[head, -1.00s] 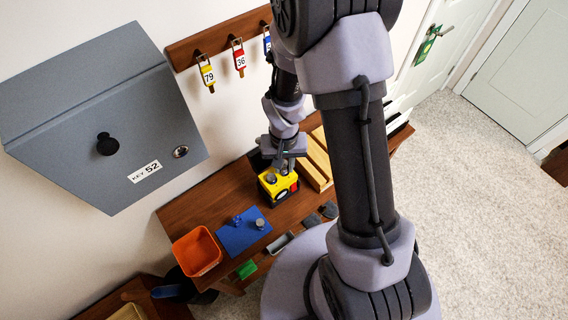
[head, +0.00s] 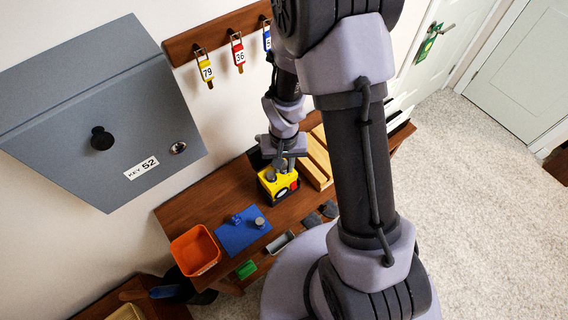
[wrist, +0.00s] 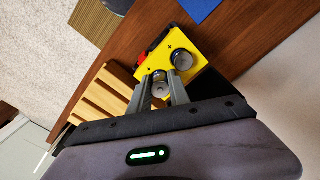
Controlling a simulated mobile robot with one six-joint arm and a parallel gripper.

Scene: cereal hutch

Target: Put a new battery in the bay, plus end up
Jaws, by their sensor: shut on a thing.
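The yellow device (head: 277,192) with red and black parts on its side stands on the brown bench. It also shows in the wrist view (wrist: 184,43). On its top is a round dark-rimmed opening or fitting with a grey round face (wrist: 182,60); I cannot tell which. My gripper (wrist: 160,84) is just over the device and shut on a grey cylinder, seemingly a battery (wrist: 160,91), seen end-on between the fingers. Its lower end is hidden, so I cannot tell whether it touches the device or which end is plus. Another grey cylinder (head: 259,222) stands on the blue mat (head: 232,240).
An orange bin (head: 195,250) is at the bench's left end. A small blue object (head: 236,218) is on the mat. A grey tray (head: 279,242) and dark flat pieces (head: 312,220) lie along the front. A slatted wooden rack (head: 316,160) stands close right of the device.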

